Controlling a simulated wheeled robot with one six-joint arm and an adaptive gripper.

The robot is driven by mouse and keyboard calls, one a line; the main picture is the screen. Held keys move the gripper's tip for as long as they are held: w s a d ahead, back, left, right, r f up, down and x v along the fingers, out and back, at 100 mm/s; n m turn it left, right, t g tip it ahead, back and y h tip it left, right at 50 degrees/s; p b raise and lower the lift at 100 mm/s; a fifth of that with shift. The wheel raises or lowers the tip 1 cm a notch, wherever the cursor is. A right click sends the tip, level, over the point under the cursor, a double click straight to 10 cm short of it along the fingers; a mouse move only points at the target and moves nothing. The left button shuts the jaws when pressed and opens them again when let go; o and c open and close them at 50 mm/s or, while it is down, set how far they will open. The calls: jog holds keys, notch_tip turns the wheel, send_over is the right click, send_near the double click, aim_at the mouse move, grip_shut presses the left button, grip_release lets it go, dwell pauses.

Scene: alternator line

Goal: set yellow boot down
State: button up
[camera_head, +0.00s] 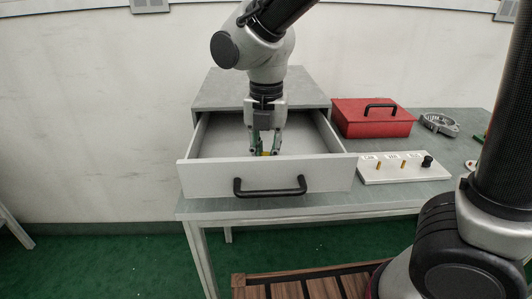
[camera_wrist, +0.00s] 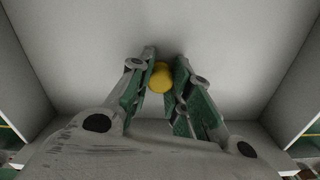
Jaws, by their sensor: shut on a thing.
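The yellow boot (camera_wrist: 161,77) is between the fingertips of my gripper (camera_wrist: 160,85) in the wrist view. It shows as a small round yellow piece with both fingers against it. In the head view my gripper (camera_head: 265,148) points straight down inside the open drawer (camera_head: 220,176). Only a bit of the yellow boot (camera_head: 268,153) shows there, just behind the drawer's front panel. The panel hides the boot's lower part, so I cannot tell whether it touches the drawer floor.
The drawer, with a black handle (camera_head: 270,187), is pulled out of a grey cabinet (camera_head: 225,90). To its right are a red box (camera_head: 370,119), a white board with pegs (camera_head: 400,168) and a grey metal ring part (camera_head: 438,124). The drawer floor around my gripper looks clear.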

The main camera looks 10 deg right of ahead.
aim_at(266, 154)
jog(key=o, duration=0.7)
notch_tip(266, 154, up, 12)
jog(key=s+d+m+t+y, duration=0.1)
jog(key=s+d+m+t, duration=0.1)
jog(key=d+m, duration=1.65)
jog(key=s+d+f+m, duration=0.1)
jog(key=s+d+m, duration=0.1)
jog(key=d+m, duration=0.2)
jog(key=s+d+f+m+t, duration=0.1)
jog(key=s+d+m, duration=0.2)
jog(key=d+m, duration=0.1)
jog(key=s+d+m+t+h, duration=0.1)
jog(key=s+d+m, duration=0.1)
jog(key=d+m, duration=0.2)
jog(key=shift+s+d+f+m, duration=0.1)
jog(key=shift+d+f+m, duration=0.1)
jog(key=shift+m, duration=0.35)
jog(key=shift+s+d+f+m, duration=0.1)
jog(key=shift+f+m, duration=0.1)
jog(key=shift+m, duration=0.3)
